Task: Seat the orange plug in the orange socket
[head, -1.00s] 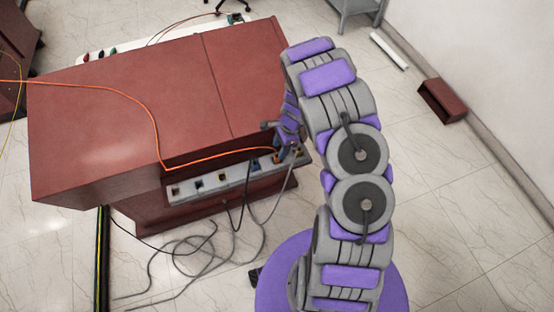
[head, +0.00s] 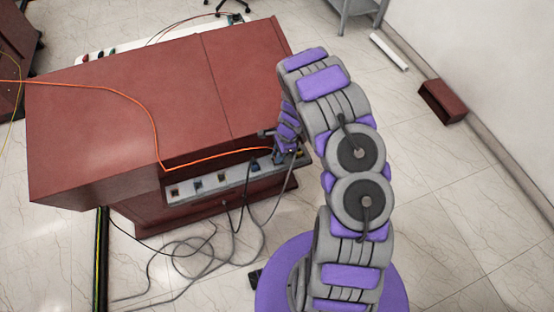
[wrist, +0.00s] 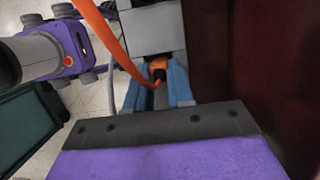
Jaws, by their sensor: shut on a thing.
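In the wrist view the orange plug (wrist: 158,66) with a dark part sits between the two blue fingers of my gripper (wrist: 154,88), which is shut on it. The plug is right up against the grey socket strip (wrist: 152,32); I cannot tell how deep it goes. In the head view my gripper (head: 283,154) is at the right end of the strip (head: 210,183), and the plug is hidden by it. The orange cable (head: 158,132) runs over the red-brown cabinet to my gripper. The orange socket is hidden.
The red-brown cabinet (head: 130,75) stands just behind and above the strip. A blue plug (head: 253,165) with a dark cable sits in the strip left of my gripper. Grey cables (head: 190,248) lie looped on the floor. The floor to the right is mostly clear.

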